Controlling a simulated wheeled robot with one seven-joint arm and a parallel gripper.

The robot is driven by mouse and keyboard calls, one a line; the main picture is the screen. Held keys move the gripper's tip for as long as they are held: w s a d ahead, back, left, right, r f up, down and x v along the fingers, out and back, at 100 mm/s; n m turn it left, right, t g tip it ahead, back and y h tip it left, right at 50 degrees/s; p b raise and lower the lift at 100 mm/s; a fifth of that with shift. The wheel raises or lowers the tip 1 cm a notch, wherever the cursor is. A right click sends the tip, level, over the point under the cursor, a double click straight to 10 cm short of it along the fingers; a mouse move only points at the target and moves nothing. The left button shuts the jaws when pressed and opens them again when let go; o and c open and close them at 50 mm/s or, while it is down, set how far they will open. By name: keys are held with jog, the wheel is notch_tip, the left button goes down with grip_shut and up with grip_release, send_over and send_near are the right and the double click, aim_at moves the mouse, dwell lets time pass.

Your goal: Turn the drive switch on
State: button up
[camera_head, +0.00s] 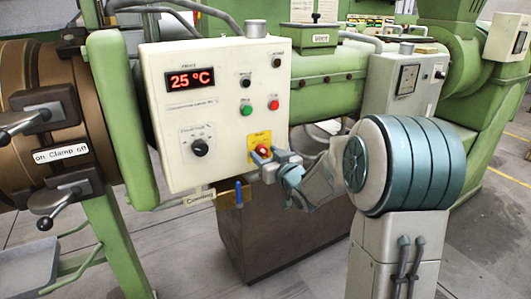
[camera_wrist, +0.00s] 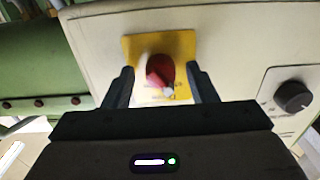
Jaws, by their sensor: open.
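A red rotary switch (camera_head: 262,149) sits on a yellow plate (camera_head: 254,139) at the lower right of the cream control panel. The small print on the plate is not readable. In the wrist view the red switch (camera_wrist: 159,70) shows on its yellow plate (camera_wrist: 180,45), with a pale streak along its handle. My gripper (camera_head: 266,158) is right in front of the switch. In the wrist view my gripper (camera_wrist: 163,78) is open, one finger on each side of the switch, with gaps showing between fingers and knob. Whether the fingertips reach past the knob's front is unclear.
The control panel (camera_head: 215,75) carries a red "25 °C" display (camera_head: 190,79), a black dial (camera_head: 199,147), a green button (camera_head: 246,109) and a red button (camera_head: 273,104). A blue-handled lever (camera_head: 239,194) hangs below. Clamp levers (camera_head: 45,222) stand at left.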

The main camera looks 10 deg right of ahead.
jog(key=shift+w+a, duration=0.15)
jog(key=shift+w, duration=0.25)
jog(key=shift+c, duration=0.3)
jog(key=c, duration=0.9)
